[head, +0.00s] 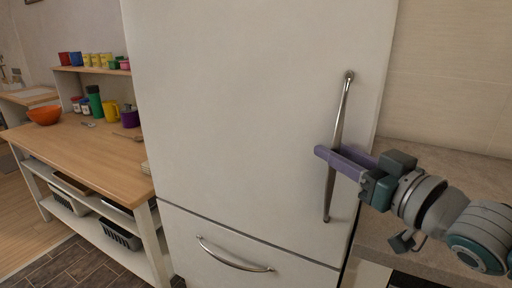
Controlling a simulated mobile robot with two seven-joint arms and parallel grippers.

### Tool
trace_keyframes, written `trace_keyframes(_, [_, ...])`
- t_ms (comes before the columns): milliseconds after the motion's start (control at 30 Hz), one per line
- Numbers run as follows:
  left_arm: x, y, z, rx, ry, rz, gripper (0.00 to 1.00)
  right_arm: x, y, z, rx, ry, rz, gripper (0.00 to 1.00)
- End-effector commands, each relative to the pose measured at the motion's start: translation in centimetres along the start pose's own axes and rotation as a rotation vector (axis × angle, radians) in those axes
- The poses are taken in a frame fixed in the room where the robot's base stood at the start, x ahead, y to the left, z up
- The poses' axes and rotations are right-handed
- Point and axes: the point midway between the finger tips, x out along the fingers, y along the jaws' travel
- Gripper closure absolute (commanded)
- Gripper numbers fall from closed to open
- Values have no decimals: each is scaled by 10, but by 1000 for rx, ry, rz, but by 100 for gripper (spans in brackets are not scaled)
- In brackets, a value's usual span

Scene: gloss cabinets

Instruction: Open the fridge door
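The white fridge door (240,110) fills the middle of the head view and looks shut, flush above a lower drawer. Its long metal handle (342,105) runs nearly upright along the door's right side. My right gripper (334,152) comes in from the right, with its purple fingers at the handle's middle. One finger crosses in front of the handle and hides a short stretch of it; the other shows just behind. The handle seems to pass between them, but I cannot tell whether they press on it. My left gripper is out of view.
The lower drawer (220,235) has a curved metal handle (232,258). A wooden counter (85,150) with cups and an orange bowl (44,116) stands to the left. A grey countertop (440,165) lies to the right, beneath my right arm.

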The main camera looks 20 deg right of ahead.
Motion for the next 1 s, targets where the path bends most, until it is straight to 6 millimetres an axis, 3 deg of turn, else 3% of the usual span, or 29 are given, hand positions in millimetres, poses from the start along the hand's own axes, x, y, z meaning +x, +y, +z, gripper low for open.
trace_keyframes(333, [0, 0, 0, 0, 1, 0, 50, 5, 0, 0, 1, -1, 0, 68])
trace_keyframes(633, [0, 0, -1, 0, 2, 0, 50, 5, 0, 0, 1, 0, 0, 100])
trace_keyframes(1000, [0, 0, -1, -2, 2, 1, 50, 5, 0, 0, 1, 0, -1, 100])
